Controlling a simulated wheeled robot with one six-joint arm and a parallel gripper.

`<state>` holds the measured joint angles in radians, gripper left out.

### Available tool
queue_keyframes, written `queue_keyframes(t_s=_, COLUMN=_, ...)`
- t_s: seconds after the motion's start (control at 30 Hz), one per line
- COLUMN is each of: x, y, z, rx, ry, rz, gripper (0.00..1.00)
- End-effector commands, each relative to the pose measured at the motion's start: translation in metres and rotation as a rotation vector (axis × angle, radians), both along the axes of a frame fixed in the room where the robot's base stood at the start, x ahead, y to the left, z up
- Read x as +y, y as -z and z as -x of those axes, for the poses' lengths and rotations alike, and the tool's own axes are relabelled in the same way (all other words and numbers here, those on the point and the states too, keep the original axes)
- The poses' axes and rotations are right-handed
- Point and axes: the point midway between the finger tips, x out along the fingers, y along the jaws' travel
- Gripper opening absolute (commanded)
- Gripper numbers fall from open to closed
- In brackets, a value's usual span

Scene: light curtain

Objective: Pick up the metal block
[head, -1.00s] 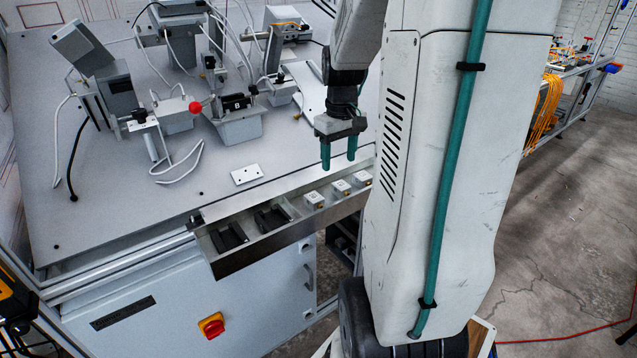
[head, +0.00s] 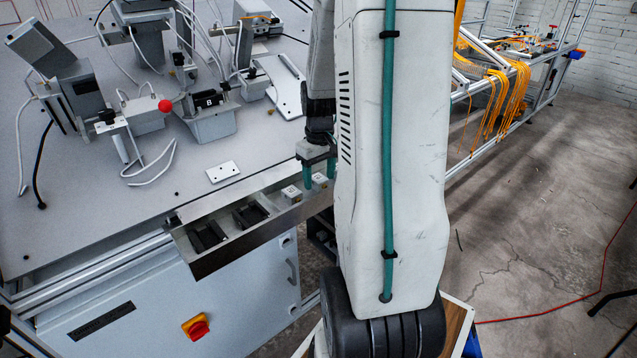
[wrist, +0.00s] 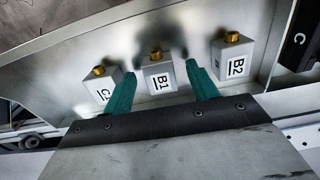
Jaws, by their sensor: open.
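Several small light-grey metal blocks with brass knobs sit in a row in a metal tray (head: 215,262) on the table's front edge. In the wrist view they are labelled C1 (wrist: 99,87), B1 (wrist: 159,78) and B2 (wrist: 231,62). My gripper (head: 319,183) is open, with its green fingers low over the tray. In the wrist view my gripper (wrist: 163,84) has one finger between C1 and B1 and the other between B1 and B2, so B1 lies between them. I cannot tell whether the fingers touch any block. My arm hides the tray's right end in the head view.
Black parts (head: 207,236) lie in the tray's left half. A white plate (head: 223,172) lies on the table (head: 110,205) behind the tray, with cabled devices farther back. A cabinet with a red switch (head: 197,327) stands below. Open floor lies to the right.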

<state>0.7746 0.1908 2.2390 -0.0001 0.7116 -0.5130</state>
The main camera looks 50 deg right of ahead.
Motion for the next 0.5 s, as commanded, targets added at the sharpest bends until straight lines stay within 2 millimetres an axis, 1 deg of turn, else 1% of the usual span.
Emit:
queue_keyframes(t_s=0.03, x=0.0, y=-0.0001, z=0.0, rx=0.0, ry=0.0, rz=0.0, gripper=0.55)
queue_keyframes(t_s=0.07, x=0.0, y=-0.0002, z=0.0, rx=0.0, ry=0.0, rz=0.0, gripper=0.47)
queue_keyframes(t_s=0.1, x=0.0, y=-0.0002, z=0.0, rx=0.0, ry=0.0, rz=0.0, gripper=0.36)
queue_keyframes(t_s=0.17, x=0.0, y=-0.0002, z=0.0, rx=0.0, ry=0.0, rz=0.0, gripper=0.19)
queue_keyframes(t_s=0.2, x=0.0, y=-0.0003, z=0.0, rx=0.0, ry=0.0, rz=0.0, gripper=0.08)
queue_keyframes(t_s=0.5, x=-0.0001, y=-0.0023, z=-0.0002, rx=-0.001, ry=0.0, rz=0.001, gripper=0.07)
